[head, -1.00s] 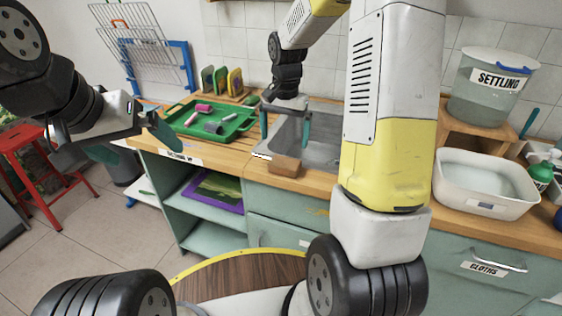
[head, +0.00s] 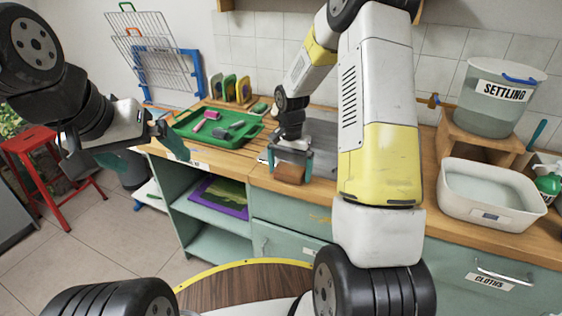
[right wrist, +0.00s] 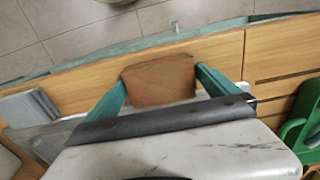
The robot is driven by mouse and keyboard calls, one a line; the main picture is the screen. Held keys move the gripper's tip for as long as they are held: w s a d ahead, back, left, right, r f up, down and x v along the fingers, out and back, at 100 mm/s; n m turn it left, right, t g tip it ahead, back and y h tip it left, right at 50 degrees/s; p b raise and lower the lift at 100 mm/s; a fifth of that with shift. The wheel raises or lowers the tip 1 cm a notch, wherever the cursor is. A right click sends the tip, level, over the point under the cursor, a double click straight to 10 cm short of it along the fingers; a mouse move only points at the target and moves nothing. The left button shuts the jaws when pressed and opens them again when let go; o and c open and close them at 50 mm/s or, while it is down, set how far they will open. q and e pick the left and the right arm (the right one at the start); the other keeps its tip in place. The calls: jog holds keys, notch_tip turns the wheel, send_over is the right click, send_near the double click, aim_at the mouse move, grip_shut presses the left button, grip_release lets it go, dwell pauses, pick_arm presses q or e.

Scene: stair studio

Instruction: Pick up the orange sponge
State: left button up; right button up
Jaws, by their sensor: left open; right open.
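The orange sponge (head: 289,174) is a brownish-orange block on the front edge of the wooden counter, in front of the sink. My right gripper (head: 290,165) is open and low over the counter, with its teal fingers on either side of the sponge. In the right wrist view the sponge (right wrist: 160,79) lies between the two fingertips (right wrist: 158,80); whether they touch it I cannot tell. My left gripper (head: 150,160) is open and empty, off to the left in front of the counter.
A green tray (head: 247,133) with several tools stands left of the sink. A white tub (head: 480,213) of water and a bucket marked SETTLING (head: 500,95) are at the right. A red stool (head: 60,222) stands on the floor at the left.

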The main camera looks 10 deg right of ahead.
aim_at(289, 171)
jog(key=c, duration=1.1)
jog(key=shift+c, duration=0.2)
jog(key=shift+r, duration=0.1)
jog(key=shift+r, duration=0.5)
jog(key=r, duration=0.2)
jog(key=shift+s+a+r, duration=0.25)
jog(key=shift+s+r, duration=0.05)
jog(key=shift+s, duration=0.05)
jog(key=s+a+r, duration=0.1)
jog(key=s+a, duration=0.7)
jog(key=s, duration=0.4)
jog(key=shift+s+r, duration=0.15)
jog(key=shift+s, duration=0.25)
